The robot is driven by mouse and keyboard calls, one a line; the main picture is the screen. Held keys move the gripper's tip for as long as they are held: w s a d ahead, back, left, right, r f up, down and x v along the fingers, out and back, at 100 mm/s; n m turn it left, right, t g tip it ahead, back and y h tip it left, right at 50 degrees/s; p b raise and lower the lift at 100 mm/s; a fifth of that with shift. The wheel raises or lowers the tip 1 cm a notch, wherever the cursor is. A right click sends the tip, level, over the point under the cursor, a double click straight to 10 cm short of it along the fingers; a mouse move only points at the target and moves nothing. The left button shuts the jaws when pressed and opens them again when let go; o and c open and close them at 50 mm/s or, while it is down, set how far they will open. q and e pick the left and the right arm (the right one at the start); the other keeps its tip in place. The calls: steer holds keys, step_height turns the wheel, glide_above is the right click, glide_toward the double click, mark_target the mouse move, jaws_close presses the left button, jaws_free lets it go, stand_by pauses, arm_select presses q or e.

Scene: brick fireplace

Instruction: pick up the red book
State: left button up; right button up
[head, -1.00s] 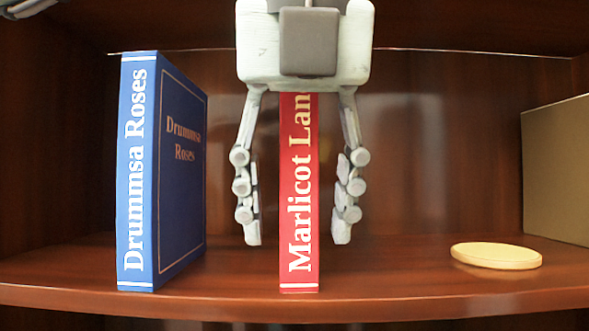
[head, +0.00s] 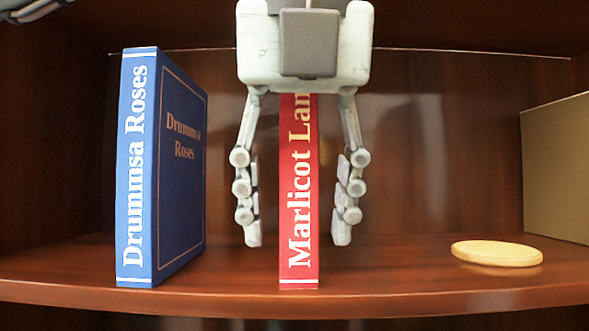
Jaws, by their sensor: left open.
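The red book (head: 299,215) stands upright on the wooden shelf, its spine facing me with white lettering. Its top is hidden behind the palm of my left gripper (head: 297,240). The gripper points down from the top of the head view and is open. One finger is on each side of the red book, with a visible gap between each finger and the book. The fingertips end a little above the book's bottom edge in the picture. My right gripper cannot be made out; only a grey piece shows at the top left corner.
A blue book (head: 180,170) stands upright to the left, with clear space between it and the left finger. A flat round yellow disc (head: 497,253) lies on the shelf (head: 400,285) at the right. A tan box (head: 557,168) stands at the right edge.

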arm_select(q)
jaws_close()
steer(key=shift+r, duration=0.1)
stand_by(0.4)
